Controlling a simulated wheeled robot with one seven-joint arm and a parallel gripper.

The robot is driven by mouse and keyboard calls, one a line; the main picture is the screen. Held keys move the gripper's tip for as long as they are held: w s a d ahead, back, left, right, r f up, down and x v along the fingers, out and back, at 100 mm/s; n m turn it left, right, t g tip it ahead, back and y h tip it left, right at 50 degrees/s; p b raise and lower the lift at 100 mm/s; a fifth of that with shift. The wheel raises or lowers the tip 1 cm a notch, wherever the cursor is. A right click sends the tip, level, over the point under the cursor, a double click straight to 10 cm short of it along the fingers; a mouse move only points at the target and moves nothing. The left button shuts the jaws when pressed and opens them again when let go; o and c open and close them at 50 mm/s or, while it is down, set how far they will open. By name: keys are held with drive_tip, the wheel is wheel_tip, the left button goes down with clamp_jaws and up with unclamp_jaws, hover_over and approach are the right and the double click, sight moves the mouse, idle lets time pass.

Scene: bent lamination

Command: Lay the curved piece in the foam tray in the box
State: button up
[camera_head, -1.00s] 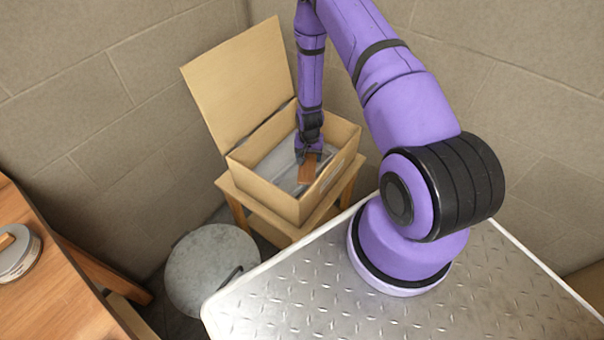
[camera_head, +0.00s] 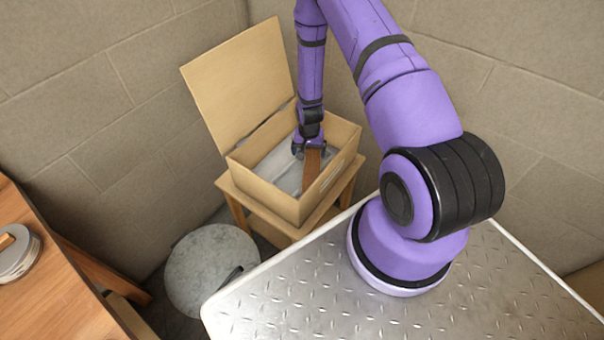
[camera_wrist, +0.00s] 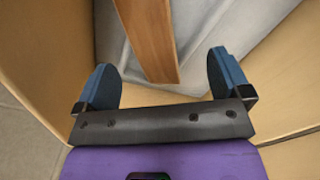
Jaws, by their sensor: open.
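The curved piece (camera_head: 312,172) is a brown wooden strip inside the cardboard box, over the grey foam tray (camera_head: 272,162). In the wrist view the piece (camera_wrist: 150,38) runs away from me over the grey foam (camera_wrist: 205,30), its near end between my fingers. My gripper (camera_head: 308,147) points down into the box at the piece's far end. In the wrist view its two blue fingers (camera_wrist: 160,62) are spread, with a gap on both sides of the wood. Whether the piece lies fully flat in the tray is hard to tell.
The box (camera_head: 262,188) stands on a small wooden stand (camera_head: 236,214), its lid (camera_head: 240,85) open at the back left. Its walls are close around my gripper. A round grey stool (camera_head: 208,268) and a wooden table (camera_head: 60,295) are at the left.

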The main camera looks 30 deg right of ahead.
wheel_tip(320, 180, up, 8)
idle(0.4)
drive_tip(key=shift+r, duration=0.1)
drive_tip(key=s+a+r+n+t, duration=0.1)
drive_tip(key=a+r+n, duration=0.15)
drive_tip(key=r, duration=1.45)
drive_tip(key=s+a+r+n+t, duration=0.1)
drive_tip(key=a+r, duration=0.3)
drive_tip(key=r, duration=1.3)
drive_tip(key=s+a+r+n+t, duration=0.1)
drive_tip(key=s+a+r+n, duration=0.1)
drive_tip(key=s+r, duration=0.7)
drive_tip(key=s+a+r+n+t, duration=0.2)
drive_tip(key=s+a+r, duration=0.2)
drive_tip(key=s+r, duration=0.5)
drive_tip(key=s, duration=0.6)
drive_tip(key=shift+s+a, duration=0.25)
drive_tip(key=shift+r+n, duration=0.1)
drive_tip(key=shift+n, duration=0.15)
drive_tip(key=shift+c, duration=0.3)
